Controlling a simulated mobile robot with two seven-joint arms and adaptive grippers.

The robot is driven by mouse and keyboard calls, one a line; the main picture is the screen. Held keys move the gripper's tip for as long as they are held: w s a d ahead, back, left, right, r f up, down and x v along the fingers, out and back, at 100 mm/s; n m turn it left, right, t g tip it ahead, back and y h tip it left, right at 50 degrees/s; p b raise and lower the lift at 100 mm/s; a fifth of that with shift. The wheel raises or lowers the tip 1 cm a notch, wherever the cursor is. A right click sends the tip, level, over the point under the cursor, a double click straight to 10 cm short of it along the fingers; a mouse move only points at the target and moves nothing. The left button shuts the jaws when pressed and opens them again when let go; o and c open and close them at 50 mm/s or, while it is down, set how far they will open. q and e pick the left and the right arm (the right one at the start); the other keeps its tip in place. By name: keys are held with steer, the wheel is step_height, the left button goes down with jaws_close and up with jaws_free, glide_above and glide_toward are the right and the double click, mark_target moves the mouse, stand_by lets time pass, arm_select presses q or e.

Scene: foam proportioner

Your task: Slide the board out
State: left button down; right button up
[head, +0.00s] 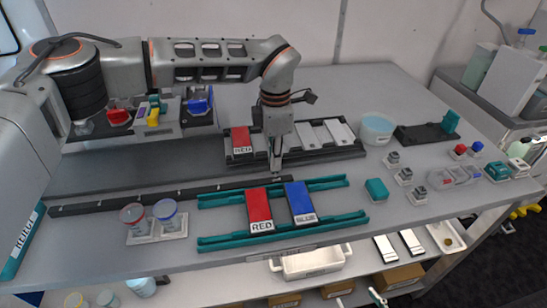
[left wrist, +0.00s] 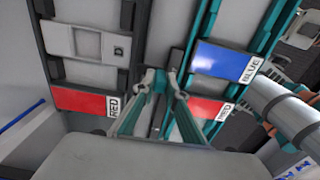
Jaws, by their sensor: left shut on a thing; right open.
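A long black strip-like board (head: 150,197) lies on the table, running from the far left to the middle. My left gripper (head: 276,176) points straight down at its right end, between the rear rack and the front teal rails. In the left wrist view the fingers (left wrist: 170,84) close together on a narrow dark part (left wrist: 176,60), mostly hidden between them. I cannot make out the grip in detail. My right gripper does not show clearly in either view.
A red card (head: 260,208) and a blue card (head: 300,201) lie across teal rails (head: 215,242) in front. Behind, a black rack (head: 350,150) holds a red card and pale plates. Two cups (head: 165,213) stand front left. Small blocks and a tub (head: 376,130) are at right.

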arm_select(q)
steer(key=c, duration=2)
jaws_free()
steer(key=shift+d, duration=0.35)
steer(key=shift+c, duration=0.2)
steer(key=shift+a, duration=0.15)
step_height(320, 180, up, 12)
